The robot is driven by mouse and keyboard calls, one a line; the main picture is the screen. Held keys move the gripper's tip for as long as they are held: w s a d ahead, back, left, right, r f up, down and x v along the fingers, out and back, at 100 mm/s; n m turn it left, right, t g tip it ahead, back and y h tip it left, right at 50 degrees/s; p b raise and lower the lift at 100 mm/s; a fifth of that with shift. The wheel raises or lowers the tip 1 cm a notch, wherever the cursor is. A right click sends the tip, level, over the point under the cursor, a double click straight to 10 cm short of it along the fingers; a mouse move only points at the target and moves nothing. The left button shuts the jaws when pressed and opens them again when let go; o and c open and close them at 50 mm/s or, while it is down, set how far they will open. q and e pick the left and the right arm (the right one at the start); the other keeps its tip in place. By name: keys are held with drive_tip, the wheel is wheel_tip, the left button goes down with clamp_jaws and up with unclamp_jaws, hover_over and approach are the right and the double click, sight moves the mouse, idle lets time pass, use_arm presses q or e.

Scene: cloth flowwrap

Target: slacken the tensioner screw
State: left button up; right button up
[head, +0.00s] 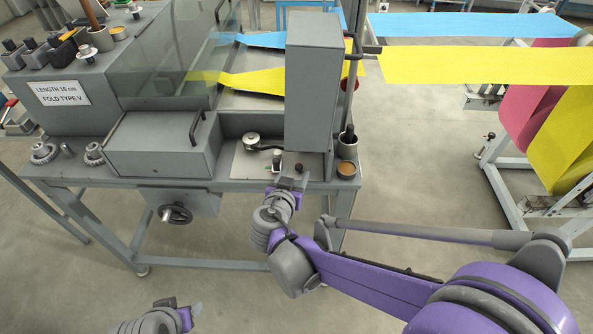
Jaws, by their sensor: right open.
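My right gripper (290,180) is open at the front edge of the grey machine's table, just below a small dark upright knob (277,159). I cannot tell whether it touches anything. A round metal knob with a black lever (252,140) sits on the light plate behind it. A second small dark part (299,168) is close to the gripper's right finger. Which of these is the tensioner screw is not clear from this view. My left gripper (186,312) is low at the bottom edge, away from the machine, and its opening is hard to make out.
A tall grey housing (313,90) rises behind the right gripper. A grey lidded box (160,145) stands left, with a handwheel (175,213) below. Yellow cloth (470,65) and blue cloth (470,25) run rightward. The floor in front is clear.

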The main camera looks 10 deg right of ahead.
sight(299, 168)
drive_tip(key=shift+x, duration=1.4)
clamp_jaws()
